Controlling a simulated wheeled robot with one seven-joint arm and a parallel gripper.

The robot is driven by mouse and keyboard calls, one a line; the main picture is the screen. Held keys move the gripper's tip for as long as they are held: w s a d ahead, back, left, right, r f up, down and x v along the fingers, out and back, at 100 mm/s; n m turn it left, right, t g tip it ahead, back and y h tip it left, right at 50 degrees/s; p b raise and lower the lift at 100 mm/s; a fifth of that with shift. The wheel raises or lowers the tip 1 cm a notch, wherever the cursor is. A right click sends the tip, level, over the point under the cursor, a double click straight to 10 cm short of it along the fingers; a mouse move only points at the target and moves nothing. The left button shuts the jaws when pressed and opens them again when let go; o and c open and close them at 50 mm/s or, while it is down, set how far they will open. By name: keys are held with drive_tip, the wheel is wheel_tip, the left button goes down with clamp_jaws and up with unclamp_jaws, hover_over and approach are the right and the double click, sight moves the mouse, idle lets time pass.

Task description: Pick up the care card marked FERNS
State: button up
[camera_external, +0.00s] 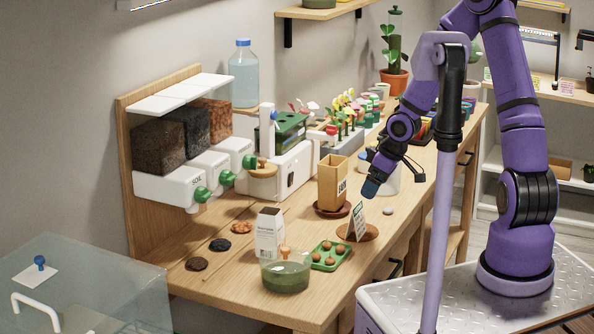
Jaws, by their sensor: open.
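A small white card (357,220) with a green band stands tilted on a round brown saucer (370,234) near the bench's front edge. Its print is too small to read, so I cannot tell whether it is the FERNS card. My gripper (371,186) hangs above and slightly right of this card, apart from it and pointing down. It is open, and no object shows between its fingers. The finger gap is hard to make out from this side.
A tan labelled box (333,181) stands close left of my gripper, with a pale pot (387,178) behind it. A green tray of brown balls (330,256), a white carton (269,235) and a green-filled glass bowl (286,272) crowd the left front. Bare wood (328,295) lies at the front.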

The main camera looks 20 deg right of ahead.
sight(359, 211)
drive_tip(key=shift+x, duration=2.7)
drive_tip(key=shift+a+x, duration=0.2)
drive_tip(key=shift+x, duration=0.8)
drive_tip(key=shift+a+x, duration=0.2)
drive_tip(key=shift+x, duration=0.75)
drive_tip(key=shift+w+a+f, duration=0.15)
drive_tip(key=shift+f, duration=0.35)
drive_tip(key=c, duration=0.8)
